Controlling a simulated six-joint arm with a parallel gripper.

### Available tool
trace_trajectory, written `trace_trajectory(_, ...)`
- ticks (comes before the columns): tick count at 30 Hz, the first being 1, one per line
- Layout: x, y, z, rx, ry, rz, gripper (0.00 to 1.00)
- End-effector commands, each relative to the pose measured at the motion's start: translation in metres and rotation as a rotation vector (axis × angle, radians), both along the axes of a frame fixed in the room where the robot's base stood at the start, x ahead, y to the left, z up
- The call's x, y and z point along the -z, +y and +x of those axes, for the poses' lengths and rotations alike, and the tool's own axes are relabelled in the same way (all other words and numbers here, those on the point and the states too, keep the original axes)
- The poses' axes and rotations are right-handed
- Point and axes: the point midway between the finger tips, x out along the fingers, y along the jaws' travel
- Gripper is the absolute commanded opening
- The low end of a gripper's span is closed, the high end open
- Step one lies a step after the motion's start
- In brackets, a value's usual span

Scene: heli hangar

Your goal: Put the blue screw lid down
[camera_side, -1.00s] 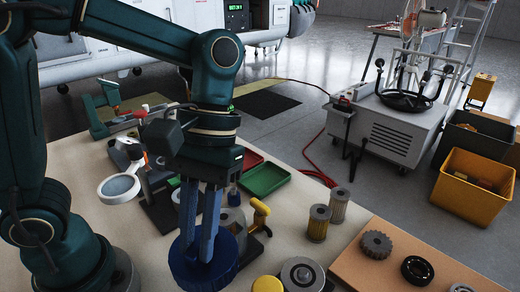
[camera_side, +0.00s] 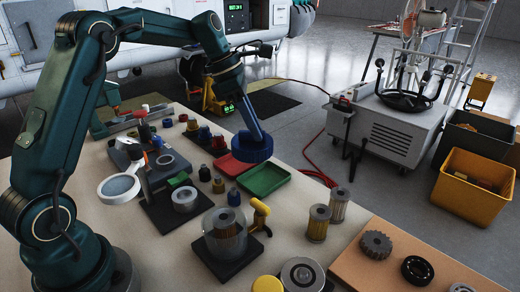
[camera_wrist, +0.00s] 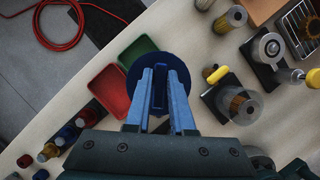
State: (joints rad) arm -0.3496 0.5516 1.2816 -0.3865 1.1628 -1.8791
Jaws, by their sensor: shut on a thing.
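The blue screw lid (camera_side: 252,148) is a dark blue round disc with a raised bar across its top. My gripper (camera_side: 262,135) is shut on that bar and holds the lid in the air near the far edge of the table, by the red and green trays. In the wrist view the lid (camera_wrist: 155,57) sits between the fingertips of my gripper (camera_wrist: 160,85) and partly covers both trays. The lid's underside is hidden.
A red tray (camera_side: 230,166) and a green tray (camera_side: 266,179) lie by the table's far edge. A clear housing with a filter (camera_side: 224,236) stands on a black base, with a yellow-handled tool (camera_side: 261,210) beside it. Several small coloured parts stand left of the trays.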

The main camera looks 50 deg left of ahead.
Motion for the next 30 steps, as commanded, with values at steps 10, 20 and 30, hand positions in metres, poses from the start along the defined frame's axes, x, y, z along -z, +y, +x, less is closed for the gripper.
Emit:
trace_trajectory(10,0.042,-0.067,0.022,0.008,0.004,-0.001,0.0)
trace_trajectory(20,0.067,-0.105,0.037,0.003,0.001,0.0,0.0)
trace_trajectory(30,0.106,-0.106,0.037,0.001,0.003,-0.001,0.0)
